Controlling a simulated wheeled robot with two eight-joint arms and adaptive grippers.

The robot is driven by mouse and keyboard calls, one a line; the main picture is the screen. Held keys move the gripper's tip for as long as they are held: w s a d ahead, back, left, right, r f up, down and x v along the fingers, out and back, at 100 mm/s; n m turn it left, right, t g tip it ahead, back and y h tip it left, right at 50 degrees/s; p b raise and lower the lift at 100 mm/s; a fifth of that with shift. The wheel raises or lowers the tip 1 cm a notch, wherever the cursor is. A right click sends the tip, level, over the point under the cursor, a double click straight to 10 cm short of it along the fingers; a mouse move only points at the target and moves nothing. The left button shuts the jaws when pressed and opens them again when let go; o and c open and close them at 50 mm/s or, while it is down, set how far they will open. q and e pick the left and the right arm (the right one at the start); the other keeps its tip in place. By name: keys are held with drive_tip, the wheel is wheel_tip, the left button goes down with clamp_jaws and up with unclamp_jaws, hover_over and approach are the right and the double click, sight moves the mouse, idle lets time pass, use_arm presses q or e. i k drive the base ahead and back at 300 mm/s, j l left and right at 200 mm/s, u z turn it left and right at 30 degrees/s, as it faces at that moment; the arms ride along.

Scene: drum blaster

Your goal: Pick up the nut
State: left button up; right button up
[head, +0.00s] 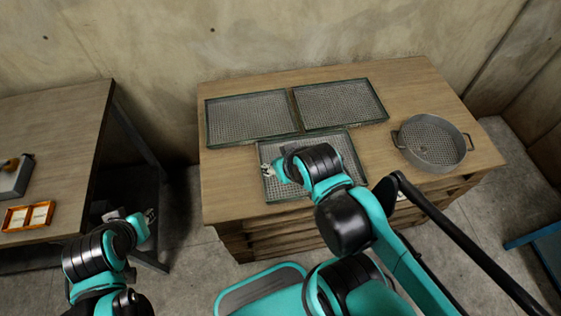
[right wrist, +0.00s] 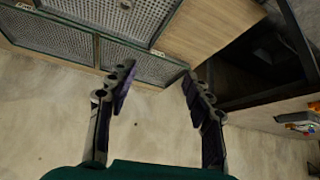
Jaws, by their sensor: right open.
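I cannot make out a nut for certain in the head view. My right gripper (head: 266,170) is over the left part of the front mesh tray (head: 350,157), and my arm hides much of that tray. In the right wrist view my right gripper (right wrist: 157,86) is open, with nothing between its fingers. A small pale thing (right wrist: 125,4) shows at the top edge of that view, on the mesh tray; it is too small to tell what it is. My left gripper (head: 148,215) is off to the left of the workbench, over the floor, its fingers too small to read.
Two mesh trays, left (head: 250,117) and right (head: 341,104), lie at the back of the wooden workbench (head: 228,178). A round sieve (head: 433,142) with handles stands at the right. Another table (head: 60,120) at the left holds an orange-framed box (head: 28,217).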

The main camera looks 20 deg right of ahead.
sight(420, 148)
drive_tip(key=z, duration=2.15)
drive_tip(key=i+l+z, duration=0.55)
drive_tip(key=i+l, duration=0.25)
drive_tip(key=i, duration=0.05)
